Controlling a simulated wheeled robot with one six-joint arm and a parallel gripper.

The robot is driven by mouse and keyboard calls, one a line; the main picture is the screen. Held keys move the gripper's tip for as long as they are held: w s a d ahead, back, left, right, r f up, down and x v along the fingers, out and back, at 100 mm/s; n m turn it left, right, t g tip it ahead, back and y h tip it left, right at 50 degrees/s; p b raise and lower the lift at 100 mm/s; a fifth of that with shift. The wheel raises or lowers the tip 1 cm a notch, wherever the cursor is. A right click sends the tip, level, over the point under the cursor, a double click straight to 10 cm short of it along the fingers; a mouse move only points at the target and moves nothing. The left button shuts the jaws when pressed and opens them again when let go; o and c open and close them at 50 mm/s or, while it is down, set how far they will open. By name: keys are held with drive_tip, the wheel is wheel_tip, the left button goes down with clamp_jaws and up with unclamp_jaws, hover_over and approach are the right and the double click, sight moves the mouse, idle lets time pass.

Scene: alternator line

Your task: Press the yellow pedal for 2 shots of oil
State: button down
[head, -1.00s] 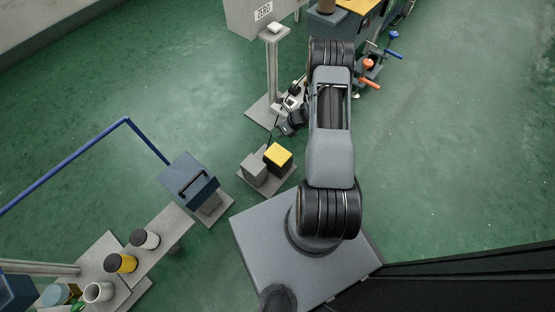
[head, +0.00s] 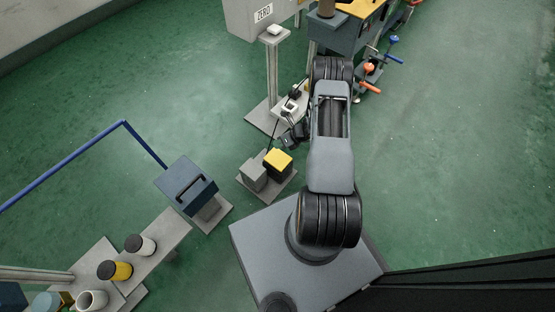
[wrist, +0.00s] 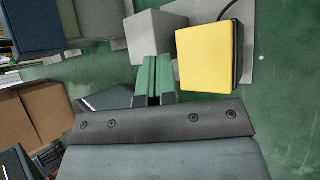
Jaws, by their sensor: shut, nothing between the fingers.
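The yellow pedal (head: 278,162) is a block with a yellow top on a flat grey plate on the floor, beside a grey block (head: 253,175). In the wrist view the yellow pedal (wrist: 207,57) is right of my gripper (wrist: 155,78), whose green fingers are shut together and empty. The grey block (wrist: 155,35) shows just beyond the fingertips. In the head view my dark wrist is just above and right of the pedal in the picture, and the fingertips are not clear. I see a gap between fingers and pedal in the wrist view; I cannot tell their height.
A dark blue box with a handle (head: 187,183) stands left of the pedal. A bench with several cups (head: 172,222) is at lower left. A post stand (head: 271,75) and a machine (head: 340,35) stand beyond. Green floor is open at right.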

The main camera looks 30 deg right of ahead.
drive_tip(key=b, duration=0.6)
approach(274, 157)
drive_tip(key=shift+w+a+f, duration=0.4)
drive_tip(key=shift+a+f, duration=0.05)
drive_tip(key=shift+a, duration=0.3)
drive_tip(key=shift+w+a+f, duration=0.4)
drive_tip(key=shift+a+f, duration=0.05)
drive_tip(key=shift+a, duration=0.3)
drive_tip(key=shift+w+a+f, duration=0.4)
drive_tip(key=shift+a+f, duration=0.05)
drive_tip(key=shift+a, duration=0.3)
drive_tip(key=shift+f, duration=0.1)
drive_tip(key=shift+f+b, duration=0.35)
drive_tip(key=shift+f+b, duration=0.35)
drive_tip(key=shift+f, duration=0.4)
idle(0.5)
idle(0.4)
drive_tip(key=shift+r+p, duration=0.95)
drive_tip(key=shift+r, duration=0.25)
drive_tip(key=shift+r, duration=0.1)
drive_tip(key=shift+r+p, duration=1.9)
drive_tip(key=shift+r, duration=0.55)
